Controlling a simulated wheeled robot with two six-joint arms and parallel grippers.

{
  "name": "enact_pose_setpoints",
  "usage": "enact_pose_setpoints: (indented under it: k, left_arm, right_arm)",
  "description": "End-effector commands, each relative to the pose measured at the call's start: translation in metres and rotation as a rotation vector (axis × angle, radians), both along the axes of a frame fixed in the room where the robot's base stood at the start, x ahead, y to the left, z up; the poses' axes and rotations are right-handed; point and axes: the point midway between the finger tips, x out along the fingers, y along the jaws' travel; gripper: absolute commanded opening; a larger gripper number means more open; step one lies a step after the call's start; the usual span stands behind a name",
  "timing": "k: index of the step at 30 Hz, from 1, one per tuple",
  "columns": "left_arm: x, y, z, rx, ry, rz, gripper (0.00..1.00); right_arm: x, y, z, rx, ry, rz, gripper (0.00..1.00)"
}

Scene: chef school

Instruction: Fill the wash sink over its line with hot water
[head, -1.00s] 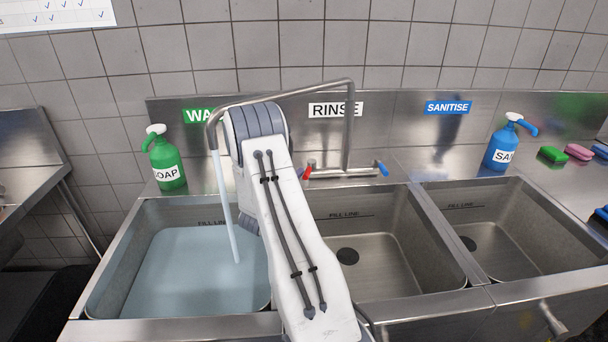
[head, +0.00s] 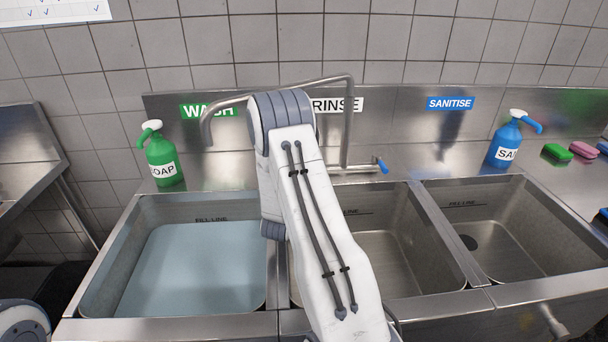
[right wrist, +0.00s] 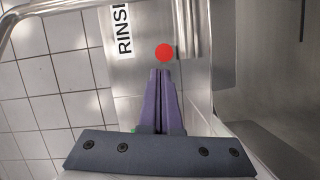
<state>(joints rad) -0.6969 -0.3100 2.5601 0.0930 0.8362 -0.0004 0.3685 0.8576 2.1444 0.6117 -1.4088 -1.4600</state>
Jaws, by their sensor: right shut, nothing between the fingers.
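The wash sink (head: 100,285) is the left basin, under the green WASH sign (head: 208,111). Pale blue water (head: 195,270) stands in it, its surface just below the FILL LINE mark (head: 212,219) on the back wall. The tap spout (head: 207,130) hangs over this basin with no stream showing. The red tap handle (right wrist: 165,52) shows in the right wrist view, and my arm hides it in the head view. My right gripper (right wrist: 160,73) is shut and empty, its tips right by the red handle; I cannot tell if they touch. My left gripper is out of view.
The blue tap handle (head: 382,166) is right of the tap pipe (head: 348,120). The rinse basin (head: 400,260) and sanitise basin (head: 515,240) show no water. A green soap bottle (head: 163,160) and blue sanitiser bottle (head: 505,145) stand behind the basins.

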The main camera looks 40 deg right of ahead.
Motion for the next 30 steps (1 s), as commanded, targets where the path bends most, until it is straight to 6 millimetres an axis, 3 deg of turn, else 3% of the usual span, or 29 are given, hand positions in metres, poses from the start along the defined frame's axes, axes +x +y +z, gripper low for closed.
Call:
enact_pose_setpoints:
  k: [5, 12, 18, 30]
  left_arm:
    - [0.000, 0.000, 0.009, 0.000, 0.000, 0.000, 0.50]
    - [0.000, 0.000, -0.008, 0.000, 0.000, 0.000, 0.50]
    - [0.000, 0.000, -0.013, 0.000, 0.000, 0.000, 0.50]
    - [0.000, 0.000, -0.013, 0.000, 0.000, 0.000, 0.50]
  right_arm:
    - [0.008, 0.017, 0.009, 0.001, -0.001, -0.009, 0.00]
    - [-0.032, 0.060, 0.007, 0.001, 0.002, -0.011, 0.00]
    - [-0.051, 0.083, 0.009, 0.000, 0.001, -0.013, 0.00]
    - [-0.058, 0.090, 0.011, -0.001, -0.001, -0.016, 0.00]
